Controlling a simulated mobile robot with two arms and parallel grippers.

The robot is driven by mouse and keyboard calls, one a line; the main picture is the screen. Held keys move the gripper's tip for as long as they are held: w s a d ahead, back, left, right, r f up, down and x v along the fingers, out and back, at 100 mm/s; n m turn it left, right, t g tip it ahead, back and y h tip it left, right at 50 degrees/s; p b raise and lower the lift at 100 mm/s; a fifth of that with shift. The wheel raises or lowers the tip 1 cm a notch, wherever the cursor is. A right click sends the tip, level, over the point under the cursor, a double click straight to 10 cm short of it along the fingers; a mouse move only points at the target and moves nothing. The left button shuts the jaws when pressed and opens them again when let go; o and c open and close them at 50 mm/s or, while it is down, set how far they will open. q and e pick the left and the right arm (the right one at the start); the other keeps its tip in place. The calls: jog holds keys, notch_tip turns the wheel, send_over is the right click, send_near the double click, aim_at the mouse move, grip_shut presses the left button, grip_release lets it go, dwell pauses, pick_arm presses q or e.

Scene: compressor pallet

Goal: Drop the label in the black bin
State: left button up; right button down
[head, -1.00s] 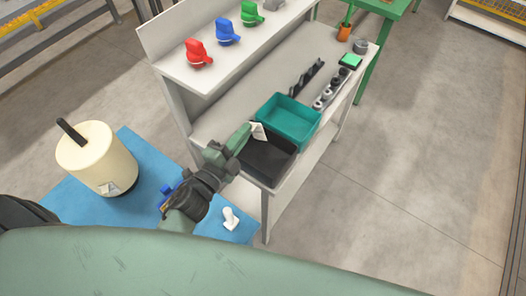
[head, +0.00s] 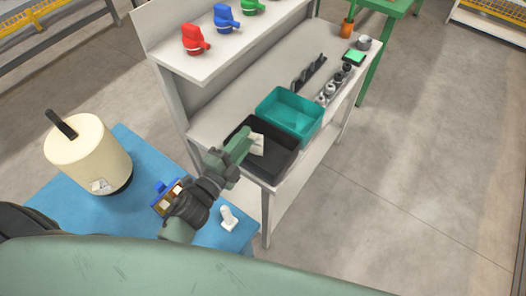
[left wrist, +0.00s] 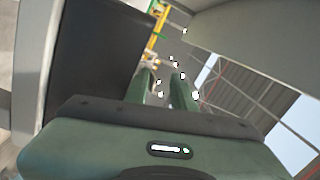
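The white label (head: 257,144) shows beside the fingertips of my left gripper (head: 246,141), against the inside of the black bin (head: 276,175). I cannot tell whether it touches the bin or a finger. The gripper reaches over the bin's left side. In the left wrist view, its two green fingers (left wrist: 163,90) stand apart with background showing between them, and no label is clear there. A dark panel fills that view's left side. My right gripper is not in view.
A teal bin (head: 291,115) stands behind the black bin on the grey bench (head: 212,118). Several small parts lie farther back. On the blue table (head: 62,200) stand a cream tank (head: 87,155), a small blue tray (head: 166,197) and a white part (head: 229,217).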

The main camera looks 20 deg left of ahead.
pick_arm(q)
jog(key=shift+s+f, duration=0.15)
jog(key=shift+s, duration=0.05)
jog(key=b+v, duration=0.2)
jog(key=v, duration=0.5)
jog(key=shift+s, duration=0.2)
jog(key=shift+s, duration=0.1)
